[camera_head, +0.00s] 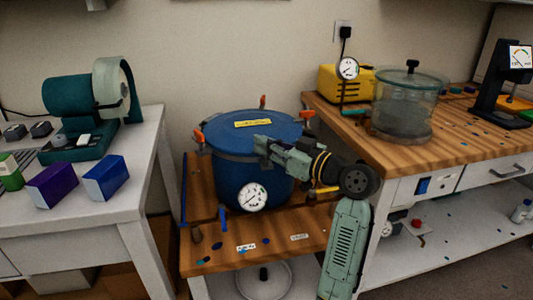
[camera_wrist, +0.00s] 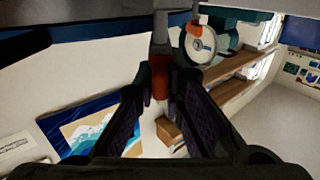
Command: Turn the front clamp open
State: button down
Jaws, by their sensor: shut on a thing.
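The blue pressure pot (camera_head: 228,172) stands on a low wooden bench with its blue lid (camera_head: 236,128) on. Orange-handled clamps show at its back (camera_head: 262,101), left (camera_head: 198,136) and right (camera_head: 307,115) rim. My gripper (camera_head: 258,146) reaches in from the right over the front of the lid. In the wrist view my gripper (camera_wrist: 161,88) is shut on the orange handle of the front clamp (camera_wrist: 160,72), which stands between the fingertips below a grey metal part. In the head view my gripper hides this clamp, so its turn angle cannot be told there.
A round gauge (camera_head: 252,196) sits on the pot's front, below my gripper. The right bench carries a glass chamber (camera_head: 405,105) and a yellow pump (camera_head: 340,84). The left table (camera_head: 100,195) holds a teal grinder (camera_head: 82,112) and boxes. Little free room lies around the pot.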

jog(key=n+g+y+b, duration=0.1)
jog(key=n+g, duration=0.1)
jog(key=g, duration=0.2)
jog(key=n+g+y+b, duration=0.1)
jog(key=n+g+y, duration=0.1)
jog(key=n+g, duration=0.1)
jog(key=shift+n+g, duration=0.3)
jog(key=shift+g, duration=0.3)
jog(key=n+g+b, duration=0.1)
jog(key=n+g, duration=0.1)
jog(key=g, duration=0.1)
jog(key=n+g, duration=0.2)
jog(key=g, duration=0.2)
jog(key=shift+f+n+b, duration=0.1)
jog(key=shift+n+b, duration=0.2)
jog(key=shift+b, duration=0.1)
jog(key=shift+g, duration=0.4)
jog(key=c, duration=1.7)
grip_release()
jog(key=shift+t, duration=0.3)
